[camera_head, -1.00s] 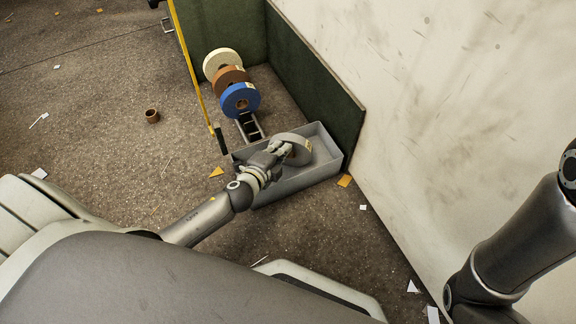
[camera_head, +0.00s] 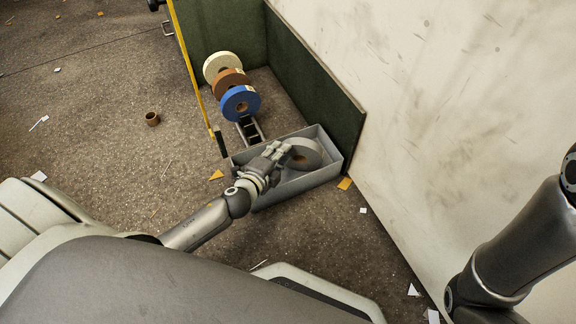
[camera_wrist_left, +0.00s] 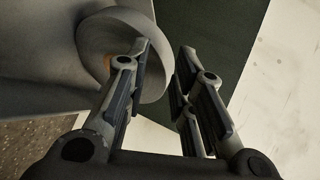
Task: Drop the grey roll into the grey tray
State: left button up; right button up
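The grey roll (camera_head: 310,150) is inside the grey tray (camera_head: 304,184), tilted, towards its right end. In the left wrist view the roll (camera_wrist_left: 98,35) shows at upper left, partly hidden behind one finger. The tray's pale inner surface (camera_wrist_left: 40,65) is beside it. My left gripper (camera_head: 278,150) is above the tray, just left of the roll. Whether a finger still touches the roll I cannot tell. My right arm shows at the right edge; its gripper is out of view.
White, brown and blue rolls (camera_head: 240,102) stand in a row on a dark rack behind the tray. A green panel (camera_head: 330,95) and a pale wall (camera_head: 450,120) close off the right. A yellow bar (camera_head: 190,70) rises at left. A small brown ring (camera_head: 152,118) lies on the floor.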

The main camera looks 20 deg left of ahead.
pick_arm(q)
jog(key=v, duration=1.1)
jog(key=shift+a+r, duration=0.1)
